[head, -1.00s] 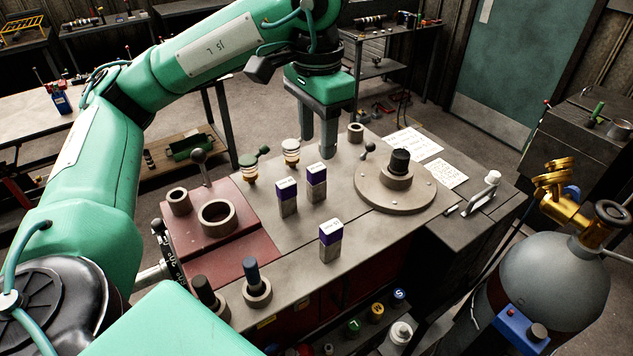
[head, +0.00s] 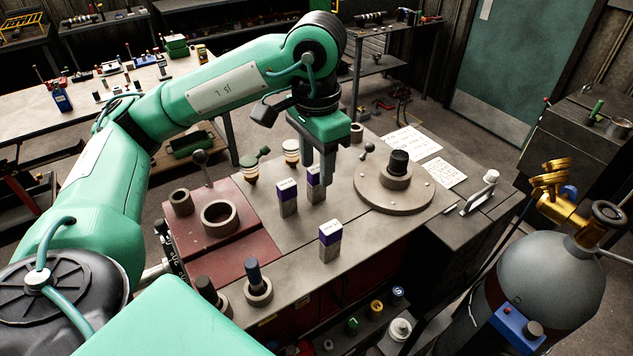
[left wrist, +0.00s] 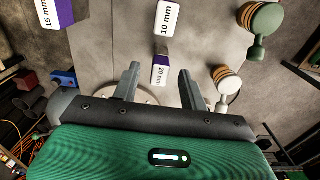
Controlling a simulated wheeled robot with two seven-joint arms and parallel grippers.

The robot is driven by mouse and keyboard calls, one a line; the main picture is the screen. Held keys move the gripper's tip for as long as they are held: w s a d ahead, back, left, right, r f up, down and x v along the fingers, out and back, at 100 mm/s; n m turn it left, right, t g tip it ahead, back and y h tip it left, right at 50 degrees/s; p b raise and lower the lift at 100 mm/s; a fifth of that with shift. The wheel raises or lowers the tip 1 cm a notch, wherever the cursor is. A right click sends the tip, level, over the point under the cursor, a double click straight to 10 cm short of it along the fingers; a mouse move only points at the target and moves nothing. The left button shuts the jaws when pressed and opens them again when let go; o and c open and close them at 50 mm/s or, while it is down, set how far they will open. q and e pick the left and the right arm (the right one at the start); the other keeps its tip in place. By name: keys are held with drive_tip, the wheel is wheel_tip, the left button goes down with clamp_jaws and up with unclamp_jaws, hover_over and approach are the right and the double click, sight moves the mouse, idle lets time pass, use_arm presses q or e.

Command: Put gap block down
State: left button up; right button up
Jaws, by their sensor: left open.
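Three gap blocks with purple bands and white labelled tops stand on the grey bench top. The 20 mm gap block (head: 315,196) is partly hidden behind my left gripper (head: 319,183); in the left wrist view this block (left wrist: 160,73) appears between the two spread fingers (left wrist: 160,80). The left gripper is open, with its fingers pointing down at this block. The 10 mm gap block (head: 287,200) stands just left of it. The 15 mm gap block (head: 330,242) stands nearer the front edge. My right gripper is not in view.
A round flange plate with a dark-topped hub (head: 395,190) lies right of the blocks. Two dial-like tools (head: 250,170) stand behind left. A red plate with a ring (head: 219,217) is at left. A gas cylinder (head: 545,280) stands at right.

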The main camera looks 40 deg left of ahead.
use_arm(q)
clamp_jaws()
drive_tip(key=shift+r, duration=0.1)
